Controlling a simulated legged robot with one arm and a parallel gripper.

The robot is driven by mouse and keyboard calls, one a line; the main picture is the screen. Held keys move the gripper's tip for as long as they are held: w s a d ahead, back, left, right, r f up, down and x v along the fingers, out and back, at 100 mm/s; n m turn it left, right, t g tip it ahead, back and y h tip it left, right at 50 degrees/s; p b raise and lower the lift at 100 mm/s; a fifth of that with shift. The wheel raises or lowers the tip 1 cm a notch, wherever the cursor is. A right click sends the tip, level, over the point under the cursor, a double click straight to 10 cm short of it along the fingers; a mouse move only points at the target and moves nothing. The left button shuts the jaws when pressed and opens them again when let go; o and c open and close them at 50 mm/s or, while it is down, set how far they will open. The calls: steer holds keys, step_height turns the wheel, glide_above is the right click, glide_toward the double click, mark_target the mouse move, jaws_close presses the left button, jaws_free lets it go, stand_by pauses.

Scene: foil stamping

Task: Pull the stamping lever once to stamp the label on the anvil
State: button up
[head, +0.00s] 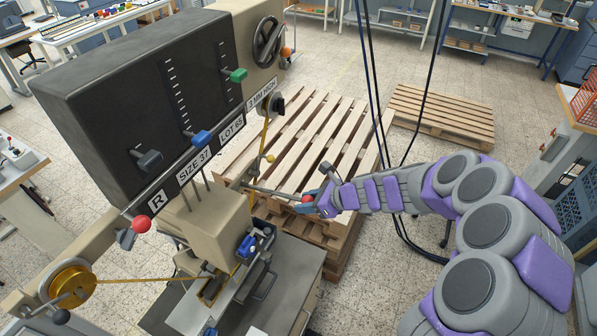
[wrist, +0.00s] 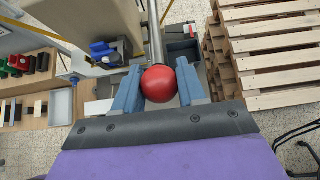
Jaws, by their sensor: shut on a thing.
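The stamping lever is a thin metal rod (head: 270,192) reaching right from the press, with a red ball knob (head: 305,198) at its end. My gripper (head: 314,200) is shut on this knob. In the wrist view the red knob (wrist: 159,84) sits between my two blue fingers, with the rod (wrist: 155,35) running away from it. The beige stamping press head (head: 207,228) stands left of my gripper. Beneath it is the anvil area (head: 212,290), partly hidden by the head; I cannot make out the label there.
A black panel (head: 130,100) with coloured sliders is above the press. A gold foil roll (head: 72,283) and another red ball (head: 141,223) are at left. Wooden pallets (head: 300,140) lie behind the lever. Dark cables (head: 375,80) hang near my arm.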

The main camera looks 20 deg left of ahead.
steer(key=shift+w+a+r, duration=0.1)
steer(key=shift+a+r, duration=0.1)
steer(key=shift+r, duration=0.7)
steer(key=shift+w+a+r, duration=0.1)
steer(key=shift+a+r, duration=0.1)
steer(key=shift+r, duration=0.7)
steer(key=shift+a+r, duration=0.2)
steer(key=shift+r, duration=0.7)
steer(key=shift+a+r, duration=0.45)
steer(key=shift+r, duration=0.3)
steer(key=shift+a+r, duration=0.4)
steer(key=shift+r, duration=0.4)
steer(key=shift+a+r, duration=0.45)
steer(key=shift+r, duration=0.3)
steer(key=o, duration=0.9)
steer(key=shift+w, duration=0.1)
steer(key=shift+c, duration=0.2)
steer(key=o, duration=0.3)
steer(key=shift+a+f, duration=0.15)
steer(key=shift+a, duration=0.05)
steer(key=shift+o, duration=0.7)
steer(key=shift+a, duration=0.15)
